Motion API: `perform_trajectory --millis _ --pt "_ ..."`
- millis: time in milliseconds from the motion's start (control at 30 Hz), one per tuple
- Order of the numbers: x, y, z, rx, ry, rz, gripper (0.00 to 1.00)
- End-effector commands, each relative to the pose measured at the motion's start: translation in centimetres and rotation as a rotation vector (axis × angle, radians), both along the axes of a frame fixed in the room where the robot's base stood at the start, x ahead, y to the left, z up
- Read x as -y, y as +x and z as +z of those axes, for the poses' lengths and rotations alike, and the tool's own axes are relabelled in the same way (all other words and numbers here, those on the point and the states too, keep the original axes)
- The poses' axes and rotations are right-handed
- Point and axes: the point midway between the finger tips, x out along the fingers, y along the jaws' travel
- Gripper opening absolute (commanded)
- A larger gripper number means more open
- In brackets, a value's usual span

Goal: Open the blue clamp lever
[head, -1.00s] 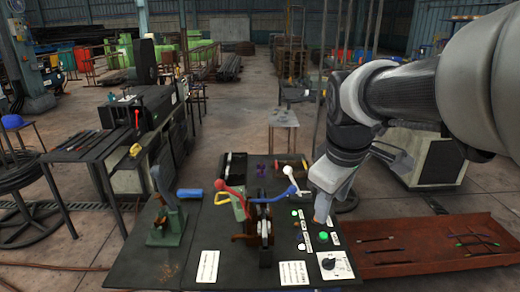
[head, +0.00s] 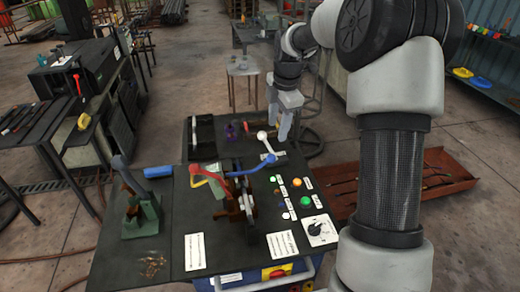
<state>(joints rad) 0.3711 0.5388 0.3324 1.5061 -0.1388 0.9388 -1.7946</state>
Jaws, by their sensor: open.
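The blue clamp lever (head: 249,170) is a blue bar with a round knob at its right end. It reaches right from the brown drum mount (head: 238,204) on the dark bench, opposite the red lever (head: 213,171). My gripper (head: 278,128) is open and empty, pointing down. In the picture it is above and to the right of the blue knob, apart from it. It is close beside the white-knobbed lever (head: 265,143); I cannot tell if they touch.
The dark bench top (head: 171,215) holds a green lever stand (head: 141,212) at left, a blue cylinder (head: 158,172), and a panel of coloured buttons (head: 297,182) with a dial (head: 319,229). A rusty red tray (head: 437,180) lies on the floor at right.

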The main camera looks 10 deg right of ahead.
Motion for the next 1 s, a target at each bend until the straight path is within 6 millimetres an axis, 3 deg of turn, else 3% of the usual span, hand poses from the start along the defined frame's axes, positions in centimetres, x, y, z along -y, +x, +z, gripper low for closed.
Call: perform_trajectory --millis 267,800,1000 --pt "0.0 0.3 -1.5 -0.004 0.0 0.004 0.45" --pt "-0.5 2.3 -12.7 -0.004 0.0 0.004 0.45" --pt "-0.5 3.0 -15.7 -0.002 0.0 0.004 0.45"
